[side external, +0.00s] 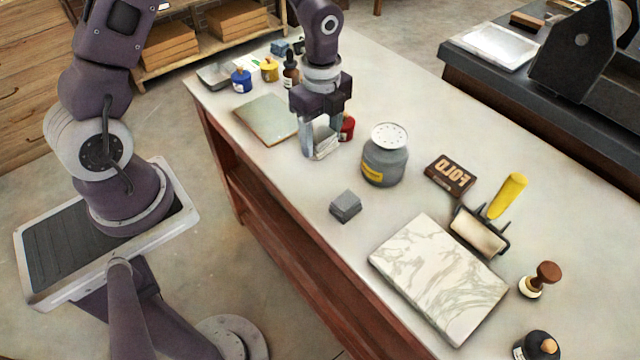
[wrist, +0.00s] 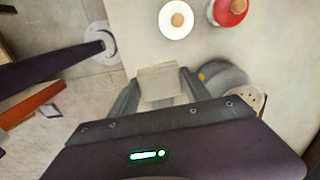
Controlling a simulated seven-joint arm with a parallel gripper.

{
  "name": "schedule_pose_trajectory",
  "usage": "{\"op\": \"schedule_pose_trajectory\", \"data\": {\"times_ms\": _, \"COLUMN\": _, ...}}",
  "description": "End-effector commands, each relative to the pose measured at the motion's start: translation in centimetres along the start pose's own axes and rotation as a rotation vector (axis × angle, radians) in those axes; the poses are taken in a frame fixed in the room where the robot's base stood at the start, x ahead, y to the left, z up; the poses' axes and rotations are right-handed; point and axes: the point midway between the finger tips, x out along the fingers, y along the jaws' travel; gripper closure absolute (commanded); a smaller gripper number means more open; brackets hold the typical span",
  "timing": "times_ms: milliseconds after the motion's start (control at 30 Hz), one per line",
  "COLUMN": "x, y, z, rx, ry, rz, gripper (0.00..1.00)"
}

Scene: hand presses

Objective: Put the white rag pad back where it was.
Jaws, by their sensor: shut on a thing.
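The white rag pad (side external: 325,146) is between the fingers of my gripper (side external: 321,138), which is shut on it. In the wrist view the pad (wrist: 160,84) is a pale, flat-faced piece between the two grey fingertips (wrist: 159,88). My gripper is over the far part of the pale worktable (side external: 395,222), just left of the grey can with the perforated lid (side external: 385,160). I cannot tell for certain whether the pad touches the tabletop.
A red jar (side external: 347,128) is close behind the gripper, and a greenish plate (side external: 267,120) lies to its left. A grey block (side external: 345,206), a dark box (side external: 450,174), a yellow-handled roller (side external: 507,196) and a marbled slab (side external: 440,278) are nearer. Bare tabletop lies between the gripper and the grey block.

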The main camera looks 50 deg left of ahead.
Motion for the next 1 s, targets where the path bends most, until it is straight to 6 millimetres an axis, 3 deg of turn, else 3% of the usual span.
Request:
{"op": "schedule_pose_trajectory", "data": {"times_ms": 133, "x": 0.9, "y": 1.5, "z": -1.5, "rx": 0.049, "ry": 0.001, "rz": 0.004, "gripper": 0.82}}
{"op": "schedule_pose_trajectory", "data": {"times_ms": 567, "x": 9.5, "y": 1.6, "z": -1.5, "rx": 0.049, "ry": 0.001, "rz": 0.004, "gripper": 0.82}}
{"op": "schedule_pose_trajectory", "data": {"times_ms": 967, "x": 10.3, "y": 1.4, "z": -1.5, "rx": 0.048, "ry": 0.001, "rz": 0.001, "gripper": 0.82}}
{"op": "schedule_pose_trajectory", "data": {"times_ms": 1000, "x": 10.2, "y": 1.4, "z": -1.5, "rx": 0.048, "ry": 0.001, "rz": 0.001, "gripper": 0.36}}
